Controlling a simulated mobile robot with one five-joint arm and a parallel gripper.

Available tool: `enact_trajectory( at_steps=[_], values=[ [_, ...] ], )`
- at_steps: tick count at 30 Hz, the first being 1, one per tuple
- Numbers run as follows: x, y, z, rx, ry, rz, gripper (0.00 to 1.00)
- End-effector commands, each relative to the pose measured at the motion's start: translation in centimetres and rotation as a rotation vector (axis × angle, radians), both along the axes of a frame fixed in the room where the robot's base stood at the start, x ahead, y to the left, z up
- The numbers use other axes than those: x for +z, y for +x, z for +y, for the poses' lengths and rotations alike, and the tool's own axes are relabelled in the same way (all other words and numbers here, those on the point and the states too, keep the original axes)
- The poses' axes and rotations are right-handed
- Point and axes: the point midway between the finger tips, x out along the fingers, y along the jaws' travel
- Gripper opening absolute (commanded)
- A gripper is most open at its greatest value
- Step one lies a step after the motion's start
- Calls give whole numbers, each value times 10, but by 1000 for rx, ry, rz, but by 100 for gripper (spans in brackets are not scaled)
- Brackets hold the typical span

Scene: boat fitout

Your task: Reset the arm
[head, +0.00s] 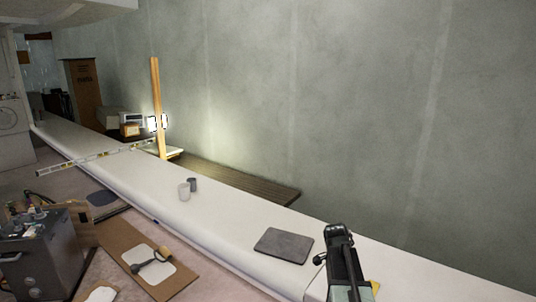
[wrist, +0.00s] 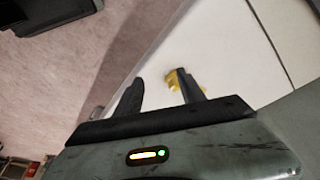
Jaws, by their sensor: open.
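My gripper (wrist: 160,85) shows in the wrist view with its two dark fingers apart and nothing between them. It is over the edge of a white ledge (wrist: 215,45). A small yellow thing (wrist: 172,82) shows beside the right finger; I cannot tell what it is. In the head view my arm rises at the lower right, over the near end of the white ledge (head: 222,213). A bit of yellow (head: 375,287) shows just right of the arm there.
A dark flat pad (head: 284,246) lies on the ledge left of my arm. Two small cups (head: 184,191) stand farther along it. A grey machine (head: 40,255) and a brown board (head: 180,283) are at lower left. A wooden post (head: 157,100) stands beyond. The ledge between cups and pad is clear.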

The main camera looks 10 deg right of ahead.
Motion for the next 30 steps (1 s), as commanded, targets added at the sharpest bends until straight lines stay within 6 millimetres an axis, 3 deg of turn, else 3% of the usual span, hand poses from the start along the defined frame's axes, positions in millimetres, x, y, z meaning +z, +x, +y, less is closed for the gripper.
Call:
enact_trajectory(
  at_steps=[1,3,7,9,11,15,19,30],
  values=[
    [-1,4,48,115,22,12,47],
    [-3,8,104,280,54,32,47],
    [-6,-1,198,609,115,76,47],
    [-7,-15,243,809,152,104,47],
    [-8,-33,272,1004,188,130,47],
    [-9,-54,286,1323,246,162,47],
    [-9,-54,290,1508,257,184,47],
    [-9,-54,287,1564,252,194,47]
  ],
)
